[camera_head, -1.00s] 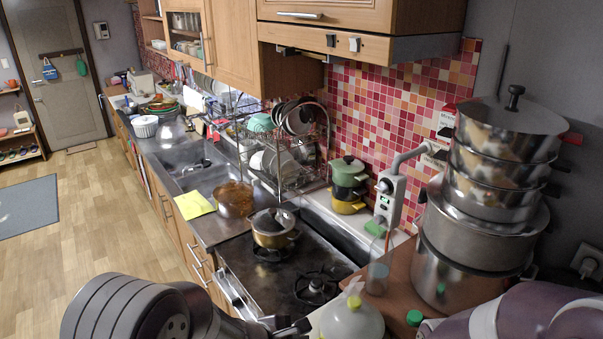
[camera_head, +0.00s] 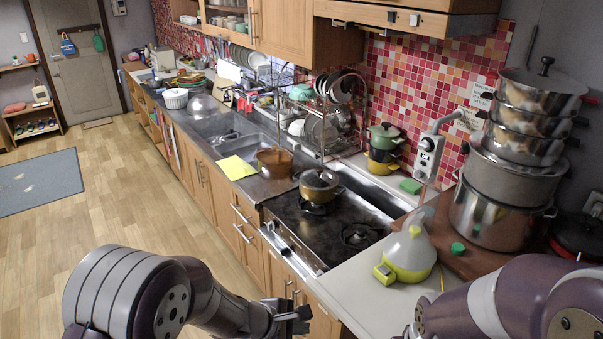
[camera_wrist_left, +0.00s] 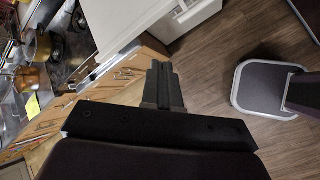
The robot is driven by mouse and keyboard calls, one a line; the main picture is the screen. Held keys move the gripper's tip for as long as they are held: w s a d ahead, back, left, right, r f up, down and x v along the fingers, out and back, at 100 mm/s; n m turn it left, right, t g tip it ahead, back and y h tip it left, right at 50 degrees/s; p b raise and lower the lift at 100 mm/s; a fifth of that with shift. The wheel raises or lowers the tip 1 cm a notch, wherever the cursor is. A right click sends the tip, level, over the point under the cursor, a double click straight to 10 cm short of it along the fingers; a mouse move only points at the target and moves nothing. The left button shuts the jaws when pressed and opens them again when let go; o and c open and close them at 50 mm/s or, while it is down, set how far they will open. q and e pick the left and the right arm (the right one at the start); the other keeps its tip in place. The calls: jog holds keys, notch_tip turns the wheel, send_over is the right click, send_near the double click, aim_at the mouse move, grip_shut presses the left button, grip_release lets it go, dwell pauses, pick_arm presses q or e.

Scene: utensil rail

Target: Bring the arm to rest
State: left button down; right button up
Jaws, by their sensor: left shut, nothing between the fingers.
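My left gripper (camera_head: 296,314) is at the bottom middle of the head view, in front of the cabinet fronts below the stove. It is shut and empty. In the left wrist view its closed fingers (camera_wrist_left: 160,72) point out past the counter edge over the floor. My right arm (camera_head: 520,300) comes in at the lower right of the head view, over the counter. Its gripper is outside the view.
The stove (camera_head: 330,225) carries a lidded pot (camera_head: 319,187). Stacked steel pots (camera_head: 505,195) stand at the right.

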pick_arm(q)
jog(key=s+a+f+m+g+y+b, duration=0.25)
jog(key=s+a+m+g+b, duration=0.2)
jog(key=s+m, duration=0.45)
jog(key=s+a+f+m+y+b, duration=0.3)
jog(key=a+f+m+b, duration=0.3)
jog(key=a+b, duration=0.3)
jog(key=a+m+y, duration=0.1)
jog(key=a, duration=0.2)
jog(key=shift+s+m+t, duration=0.2)
jog(key=shift+m+t, duration=0.1)
jog(key=shift+t, duration=0.05)
pick_arm(e)
notch_tip(320, 180, down, 14)
jog(key=shift+w+d, duration=0.45)
pick_arm(q)
jog(key=shift+d+f+y, duration=0.1)
jog(key=shift+y, duration=0.15)
pick_arm(e)
jog(key=shift+d, duration=0.1)
